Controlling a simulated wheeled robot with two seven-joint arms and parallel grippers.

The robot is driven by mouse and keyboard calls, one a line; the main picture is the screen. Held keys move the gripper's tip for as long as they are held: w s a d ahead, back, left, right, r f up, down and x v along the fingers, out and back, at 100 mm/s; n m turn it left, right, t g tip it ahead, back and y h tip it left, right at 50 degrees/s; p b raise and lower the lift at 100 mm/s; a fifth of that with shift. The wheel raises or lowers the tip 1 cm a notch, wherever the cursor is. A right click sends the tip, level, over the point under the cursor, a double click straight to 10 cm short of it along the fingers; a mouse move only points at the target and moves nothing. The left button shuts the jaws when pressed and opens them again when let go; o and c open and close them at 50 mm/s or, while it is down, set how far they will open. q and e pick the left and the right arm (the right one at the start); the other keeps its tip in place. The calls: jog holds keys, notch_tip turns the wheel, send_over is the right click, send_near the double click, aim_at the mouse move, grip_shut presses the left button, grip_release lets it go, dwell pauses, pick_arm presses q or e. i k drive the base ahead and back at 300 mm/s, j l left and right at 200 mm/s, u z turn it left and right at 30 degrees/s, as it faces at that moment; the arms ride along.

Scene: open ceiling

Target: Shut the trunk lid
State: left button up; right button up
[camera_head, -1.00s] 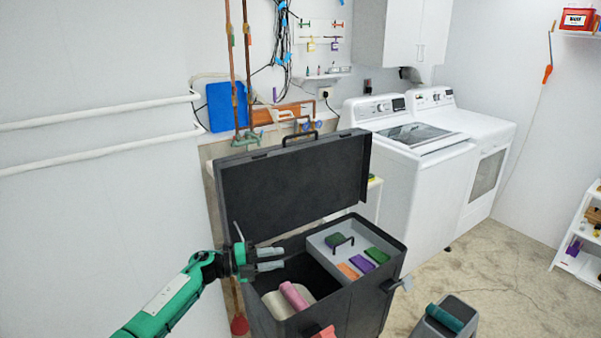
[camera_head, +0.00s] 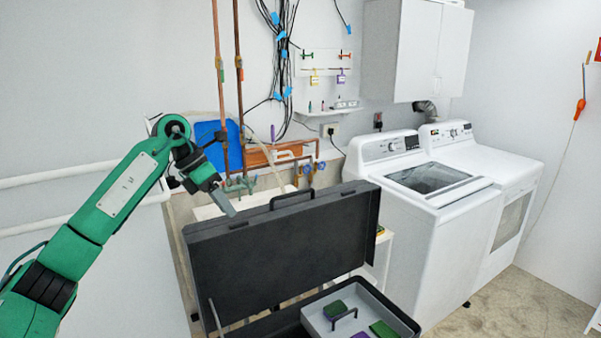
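The trunk's dark lid (camera_head: 285,250) stands raised, with a handle on its top edge. The open trunk body (camera_head: 292,318) is below it, cut off by the bottom of the view. My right gripper is out of view.
A white washer (camera_head: 425,230) and a second white machine (camera_head: 505,190) stand to the right of the trunk. Pipes and cables (camera_head: 283,60) run along the wall behind. A white wall rail (camera_head: 70,173) is at the left. Bare floor (camera_head: 515,305) lies at lower right.

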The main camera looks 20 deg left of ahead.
aim_at(247, 264)
jog(key=i, duration=1.05)
